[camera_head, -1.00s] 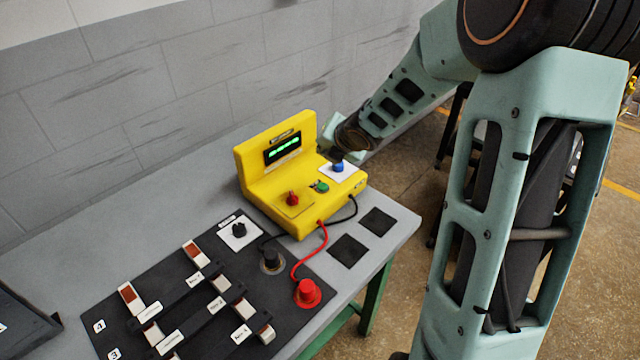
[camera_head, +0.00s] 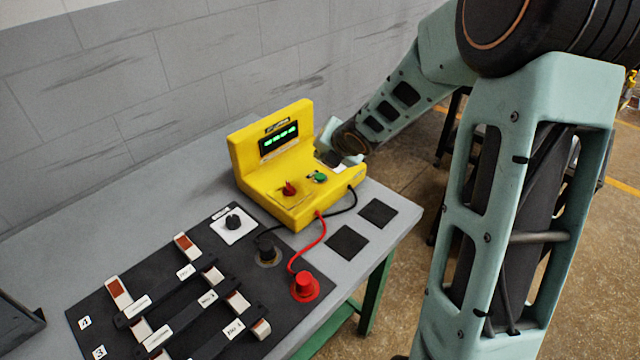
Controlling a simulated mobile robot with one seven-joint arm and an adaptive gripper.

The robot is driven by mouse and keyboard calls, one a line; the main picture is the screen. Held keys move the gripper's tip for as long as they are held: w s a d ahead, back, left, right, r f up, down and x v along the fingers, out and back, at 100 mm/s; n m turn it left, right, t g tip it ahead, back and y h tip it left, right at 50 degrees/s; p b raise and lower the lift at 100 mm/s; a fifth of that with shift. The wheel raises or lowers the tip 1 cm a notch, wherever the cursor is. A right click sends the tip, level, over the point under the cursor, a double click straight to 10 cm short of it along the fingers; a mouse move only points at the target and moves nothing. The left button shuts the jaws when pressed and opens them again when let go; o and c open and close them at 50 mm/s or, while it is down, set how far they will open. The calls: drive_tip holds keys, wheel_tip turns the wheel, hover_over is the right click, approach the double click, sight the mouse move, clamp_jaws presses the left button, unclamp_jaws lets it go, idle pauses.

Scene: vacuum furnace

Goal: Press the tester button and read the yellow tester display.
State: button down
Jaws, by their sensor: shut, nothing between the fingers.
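The yellow tester (camera_head: 262,170) stands on the grey table. Its upright back holds a dark display (camera_head: 279,139) with lit green characters, too small for me to read. Its lower front carries a red knob (camera_head: 289,188) and a green knob (camera_head: 320,176). My gripper (camera_head: 333,159) is shut and empty, low over the right end of the tester's front, where the blue button was seen earlier. It hides the blue button, so I cannot tell whether it touches or presses it.
A black lead and a red lead (camera_head: 315,243) run from the tester to a black panel (camera_head: 110,335) with a black post, a red post (camera_head: 305,287) and several white-ended bars. Two dark squares (camera_head: 378,213) lie near the table's right edge. A grey wall stands behind.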

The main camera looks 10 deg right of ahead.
sight(322, 177)
drive_tip(key=shift+f+b, duration=1.35)
drive_tip(key=shift+f, duration=0.5)
drive_tip(key=shift+f, duration=0.15)
drive_tip(key=shift+f+b, duration=0.25)
drive_tip(key=shift+b, duration=0.15)
drive_tip(key=shift+f+b, duration=0.4)
drive_tip(key=shift+f, duration=0.05)
drive_tip(key=shift+r, duration=0.1)
idle(0.5)
drive_tip(key=shift+r+p, duration=0.7)
drive_tip(key=shift+p, duration=0.1)
wheel_tip(322, 177, up, 5)
drive_tip(key=p, duration=0.5)
drive_tip(key=shift+r, duration=0.1)
